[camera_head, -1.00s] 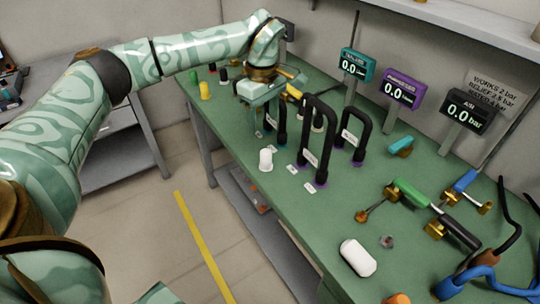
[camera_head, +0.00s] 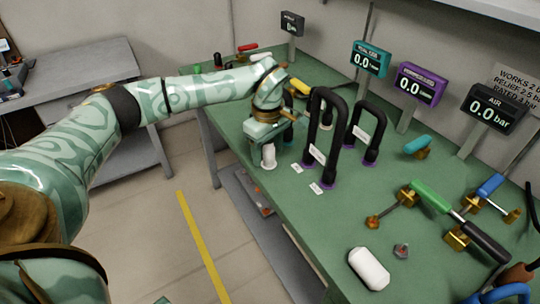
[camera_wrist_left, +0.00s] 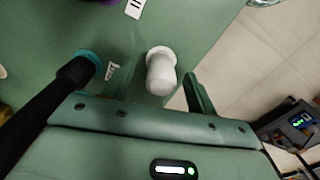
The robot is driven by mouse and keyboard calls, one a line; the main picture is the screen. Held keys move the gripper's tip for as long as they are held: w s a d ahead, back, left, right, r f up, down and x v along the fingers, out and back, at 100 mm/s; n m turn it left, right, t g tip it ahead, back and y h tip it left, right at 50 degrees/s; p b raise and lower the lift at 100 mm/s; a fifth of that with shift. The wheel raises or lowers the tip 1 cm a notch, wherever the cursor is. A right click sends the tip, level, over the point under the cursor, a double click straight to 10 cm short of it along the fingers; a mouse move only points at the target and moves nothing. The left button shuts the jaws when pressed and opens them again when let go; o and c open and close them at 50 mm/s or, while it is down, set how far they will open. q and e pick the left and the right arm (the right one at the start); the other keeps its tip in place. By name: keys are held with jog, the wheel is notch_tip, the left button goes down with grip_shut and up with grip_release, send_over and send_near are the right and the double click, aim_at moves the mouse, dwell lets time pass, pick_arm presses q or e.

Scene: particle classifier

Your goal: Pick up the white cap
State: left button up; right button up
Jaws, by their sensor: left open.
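The white cap (camera_head: 268,157) stands on the green bench top near its left edge, a small cylinder with a wider flange. My left gripper (camera_head: 264,146) is right at the cap, and its body hides part of the view there. In the left wrist view, the cap (camera_wrist_left: 160,73) lies between the two fingers of my left gripper (camera_wrist_left: 158,74). The fingers are apart, with a gap visible on each side of the cap. My right gripper is in neither view.
Black hose loops (camera_head: 323,140) with purple collars stand just right of the cap. A black bar with a teal collar (camera_wrist_left: 88,60) runs close to the left finger. A white rounded block (camera_head: 369,268) and valves with green (camera_head: 430,196) and blue handles lie farther right.

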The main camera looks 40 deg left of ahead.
aim_at(267, 147)
pick_arm(q)
jog(key=shift+r, duration=0.1)
jog(key=c, duration=1.1)
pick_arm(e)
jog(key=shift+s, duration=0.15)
pick_arm(q)
jog(key=shift+o, duration=0.2)
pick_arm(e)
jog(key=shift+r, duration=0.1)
pick_arm(q)
jog(key=r+p, duration=0.2)
jog(key=r, duration=0.2)
jog(key=shift+s+r+p, duration=0.2)
jog(key=shift+p, duration=0.15)
jog(key=s+d+r+p, duration=0.2)
jog(key=s+r+p, duration=0.1)
jog(key=s, duration=0.3)
jog(key=s+d+r+p, duration=0.1)
jog(key=s+r+p, duration=0.1)
jog(key=s+r, duration=0.3)
jog(key=shift+s+d+r+p, duration=0.3)
jog(key=shift+s+d+p, duration=0.1)
jog(key=shift+s, duration=0.7)
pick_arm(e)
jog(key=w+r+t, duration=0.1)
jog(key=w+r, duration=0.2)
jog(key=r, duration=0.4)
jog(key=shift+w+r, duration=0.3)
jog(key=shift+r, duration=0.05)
